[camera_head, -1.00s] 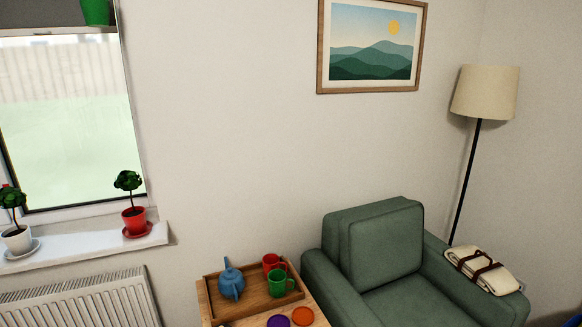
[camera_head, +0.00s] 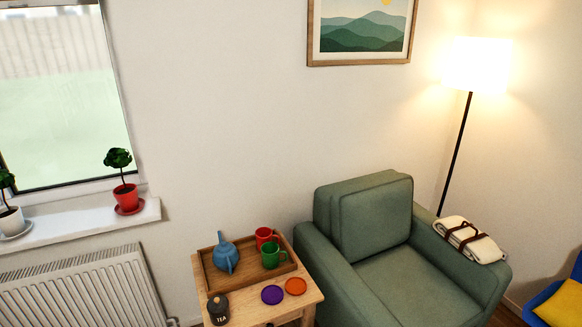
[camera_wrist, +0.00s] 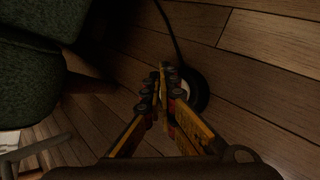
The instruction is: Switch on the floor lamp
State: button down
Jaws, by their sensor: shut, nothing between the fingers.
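The floor lamp (camera_head: 476,66) stands at the right of the head view, behind the green armchair. Its shade glows bright and lights the wall around it. Its thin black pole (camera_head: 456,150) runs down behind the chair arm. In the wrist view my gripper (camera_wrist: 166,72) is shut and empty, low over the wooden floor. Just beyond its fingertips is a round dark thing with a pale centre (camera_wrist: 192,92), partly hidden by the fingers, with a dark cable (camera_wrist: 172,32) leading up from it. I cannot tell whether the fingertips touch it. My gripper is not in the head view.
The green armchair (camera_head: 383,268) bears a rolled cream blanket (camera_head: 484,248) on its arm. A side table (camera_head: 312,292) with a tray (camera_head: 291,263), teapot (camera_head: 225,252) and mugs stands to its left. Bare floor (camera_wrist: 265,75) shows right of my gripper.

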notch_tip(320, 180, up, 6)
jog(key=p, duration=0.4)
dwell(0.4)
